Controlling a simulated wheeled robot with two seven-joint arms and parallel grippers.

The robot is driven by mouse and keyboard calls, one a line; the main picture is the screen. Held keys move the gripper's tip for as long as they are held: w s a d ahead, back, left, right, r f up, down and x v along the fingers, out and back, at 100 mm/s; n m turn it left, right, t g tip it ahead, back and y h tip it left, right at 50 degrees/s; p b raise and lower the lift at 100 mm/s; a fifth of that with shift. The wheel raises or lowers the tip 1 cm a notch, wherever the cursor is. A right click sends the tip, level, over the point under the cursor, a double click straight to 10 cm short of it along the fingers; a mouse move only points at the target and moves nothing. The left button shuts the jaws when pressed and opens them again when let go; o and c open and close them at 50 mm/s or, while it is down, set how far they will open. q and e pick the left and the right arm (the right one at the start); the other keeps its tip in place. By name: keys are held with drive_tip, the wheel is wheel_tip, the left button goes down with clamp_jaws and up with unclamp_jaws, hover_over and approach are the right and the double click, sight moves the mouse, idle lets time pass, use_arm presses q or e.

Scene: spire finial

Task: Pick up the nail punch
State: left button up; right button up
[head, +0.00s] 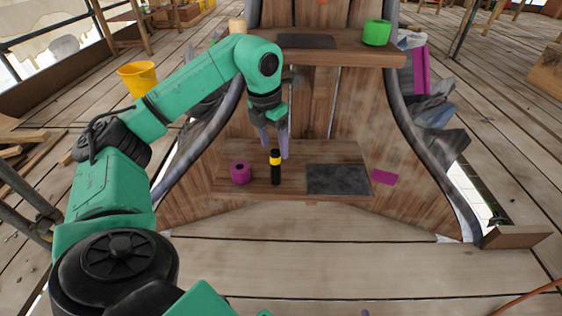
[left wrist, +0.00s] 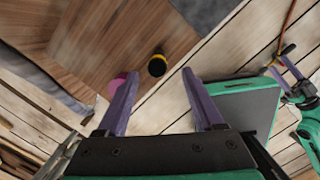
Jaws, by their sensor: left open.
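The nail punch appears to be the black upright cylinder with a yellow band (head: 275,168), standing on the lower wooden shelf (head: 290,191). In the left wrist view the black top of the nail punch with its yellow rim (left wrist: 157,66) shows between and beyond the fingertips. My left gripper (head: 273,143) is open and empty, with its lavender fingers pointing down just above and behind it in the head view. The fingers also show in the left wrist view (left wrist: 160,74), apart. My right gripper (left wrist: 280,62) shows small at the right of the left wrist view; its jaw gap is unclear.
A magenta roll (head: 240,172) stands close left of the punch. A dark slab (head: 338,179) and a flat magenta piece (head: 384,177) lie to its right. The upper shelf (head: 340,54) holds a green roll (head: 377,32). Curved grey rails (head: 408,110) flank the shelves.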

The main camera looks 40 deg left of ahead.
sight(276, 153)
use_arm(q)
drive_tip(key=f, duration=0.3)
drive_tip(key=shift+w+b, duration=0.25)
drive_tip(key=shift+b, duration=0.1)
drive_tip(key=f+b, duration=0.2)
drive_tip(key=f, duration=0.1)
drive_tip(key=f+b, duration=0.1)
drive_tip(key=f, duration=0.1)
drive_tip(key=shift+w+a+f, duration=0.15)
drive_tip(key=shift+w+a, duration=0.05)
drive_tip(key=shift+w, duration=0.2)
use_arm(e)
drive_tip(key=shift+t, duration=0.5)
wheel_tip(276, 153, down, 5)
drive_tip(key=shift+r, duration=0.1)
use_arm(q)
drive_tip(key=shift+r, duration=0.2)
clamp_jaws()
